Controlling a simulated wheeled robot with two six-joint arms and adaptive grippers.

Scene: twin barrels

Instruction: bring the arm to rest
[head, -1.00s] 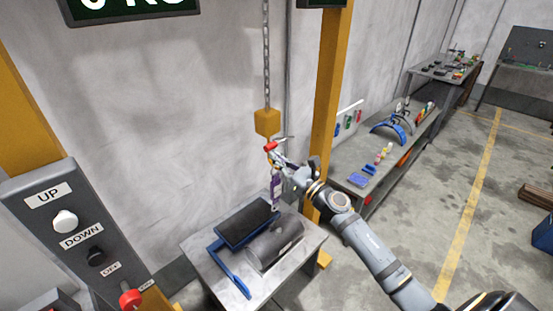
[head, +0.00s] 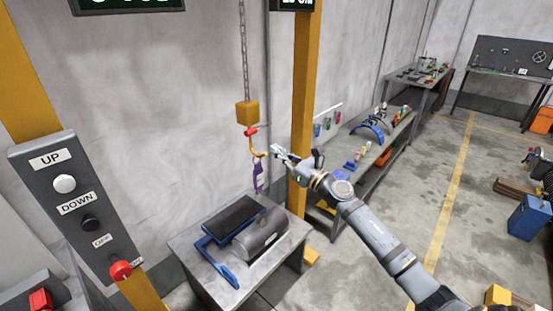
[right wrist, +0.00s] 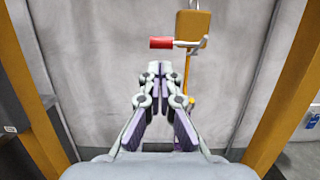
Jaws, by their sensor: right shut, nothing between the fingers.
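My right gripper (head: 279,153) is shut and empty in the head view, a little to the right of the hanging hook. Its closed fingers (right wrist: 159,85) also show in the middle of the right wrist view. The yellow hook (head: 254,146) hangs below an orange block (head: 247,112) on a chain, with a red part (head: 250,132) near its top. A purple tag-like piece (head: 258,177) hangs under the hook. In the right wrist view the orange block (right wrist: 193,28) and red part (right wrist: 162,43) are beyond the fingers. My left gripper is not in view.
A metal table (head: 225,292) below holds a grey cylinder (head: 259,235) and a blue-framed black pad. A yellow post (head: 303,110) stands close behind the right arm. A control panel (head: 75,205) with buttons is at the left. A workbench (head: 372,150) stands further right.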

